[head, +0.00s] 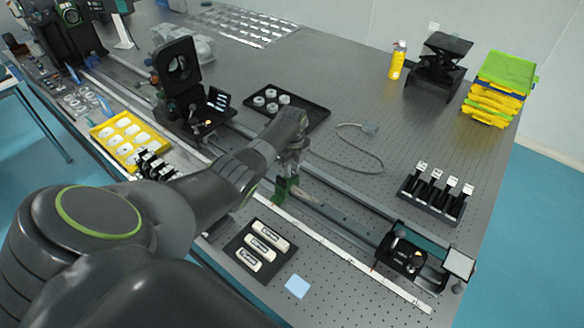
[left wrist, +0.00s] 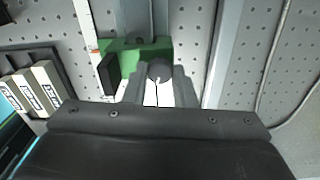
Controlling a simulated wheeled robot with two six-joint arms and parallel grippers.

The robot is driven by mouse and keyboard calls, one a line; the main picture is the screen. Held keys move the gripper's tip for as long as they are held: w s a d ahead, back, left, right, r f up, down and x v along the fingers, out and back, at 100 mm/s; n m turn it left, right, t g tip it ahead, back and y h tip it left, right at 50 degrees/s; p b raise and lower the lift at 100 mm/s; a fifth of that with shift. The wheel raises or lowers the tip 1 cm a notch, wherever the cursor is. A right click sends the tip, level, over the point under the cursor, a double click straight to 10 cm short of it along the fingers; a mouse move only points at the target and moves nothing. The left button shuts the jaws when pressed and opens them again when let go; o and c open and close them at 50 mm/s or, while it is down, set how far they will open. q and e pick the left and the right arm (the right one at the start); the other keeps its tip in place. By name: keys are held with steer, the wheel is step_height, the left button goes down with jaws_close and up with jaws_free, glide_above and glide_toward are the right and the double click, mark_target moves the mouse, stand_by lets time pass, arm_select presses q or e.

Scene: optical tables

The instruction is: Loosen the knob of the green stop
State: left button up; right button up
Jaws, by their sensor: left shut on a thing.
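The green stop (head: 282,190) sits on the rail in the middle of the table, partly hidden by my left gripper (head: 290,158). In the left wrist view the green stop (left wrist: 140,52) lies just ahead of my fingers, with a black block on its left side. Its dark round knob (left wrist: 159,70) is between the fingertips of my left gripper (left wrist: 160,78), which is shut on it. My right gripper is in neither view.
The long rail (head: 335,212) runs past the stop to a black carriage (head: 405,250) at the right. A white scale strip (head: 330,246) lies along it. A black tray with labelled blocks (head: 240,262) and a blue pad (head: 297,286) lie in front. A grey cable (head: 362,160) lies behind.

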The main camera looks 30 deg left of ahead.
arm_select(q)
steer(key=m, duration=0.4)
steer(key=shift+m, duration=0.3)
steer(key=shift+m+b, duration=0.4)
steer(key=shift+m, duration=1.6)
steer(key=o, duration=1)
steer(key=shift+r, duration=0.1)
